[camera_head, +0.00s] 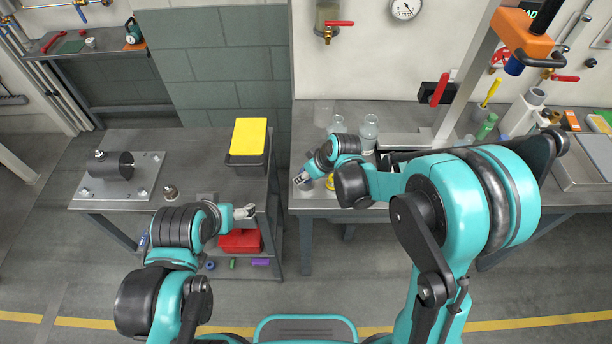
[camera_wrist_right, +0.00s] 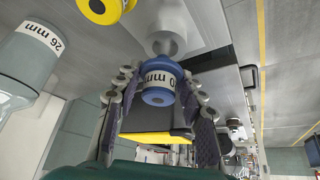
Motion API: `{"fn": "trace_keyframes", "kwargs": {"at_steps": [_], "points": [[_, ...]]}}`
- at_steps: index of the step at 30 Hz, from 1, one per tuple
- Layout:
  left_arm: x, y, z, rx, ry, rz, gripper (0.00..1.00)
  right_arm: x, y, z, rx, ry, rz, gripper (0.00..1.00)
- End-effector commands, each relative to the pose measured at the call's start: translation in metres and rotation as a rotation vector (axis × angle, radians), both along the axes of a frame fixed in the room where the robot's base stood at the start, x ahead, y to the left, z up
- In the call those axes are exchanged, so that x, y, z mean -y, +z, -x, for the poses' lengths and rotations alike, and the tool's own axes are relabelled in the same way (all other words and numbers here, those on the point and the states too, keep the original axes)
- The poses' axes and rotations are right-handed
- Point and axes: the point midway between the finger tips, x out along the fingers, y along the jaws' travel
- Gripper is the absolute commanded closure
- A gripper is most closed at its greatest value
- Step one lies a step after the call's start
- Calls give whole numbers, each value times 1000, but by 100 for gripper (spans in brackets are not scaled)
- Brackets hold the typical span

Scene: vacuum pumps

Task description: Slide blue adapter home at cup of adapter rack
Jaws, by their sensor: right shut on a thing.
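In the right wrist view the blue adapter (camera_wrist_right: 158,82) sits between the two fingers of my right gripper (camera_wrist_right: 158,100), which is shut on it. Part of a white label ending in "0 mm" shows on its side. A grey rounded cup-like piece (camera_wrist_right: 166,43) on a pale grey plate (camera_wrist_right: 195,22) lies directly beyond the adapter; I cannot tell whether they touch. In the head view my right gripper (camera_head: 302,179) is at the left end of the right bench, and the adapter is not clear there. My left gripper (camera_head: 246,212) is over the left table's front edge, apparently empty.
A yellow adapter (camera_wrist_right: 100,8) and a grey piece labelled "26 mm" (camera_wrist_right: 38,50) stand close to my right gripper. Clear glass vessels (camera_head: 369,130) stand behind it. The left table holds a yellow-topped bin (camera_head: 248,138) and a mounted cylinder (camera_head: 112,165).

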Motion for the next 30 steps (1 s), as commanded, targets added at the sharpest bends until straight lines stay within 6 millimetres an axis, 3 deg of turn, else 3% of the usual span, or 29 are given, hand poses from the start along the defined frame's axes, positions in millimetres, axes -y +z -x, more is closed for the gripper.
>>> {"fn": "trace_keyframes", "kwargs": {"at_steps": [1,7,20,30], "points": [[0,-18,0,0,0,0,20,0,-10,0,0,0,0,100],[0,-44,0,0,0,0,20,0,-11,1,0,0,0,100],[0,-45,0,0,0,0,20,0,-6,1,0,0,0,100],[0,-52,0,0,0,0,20,0,-13,1,0,0,0,100]]}}
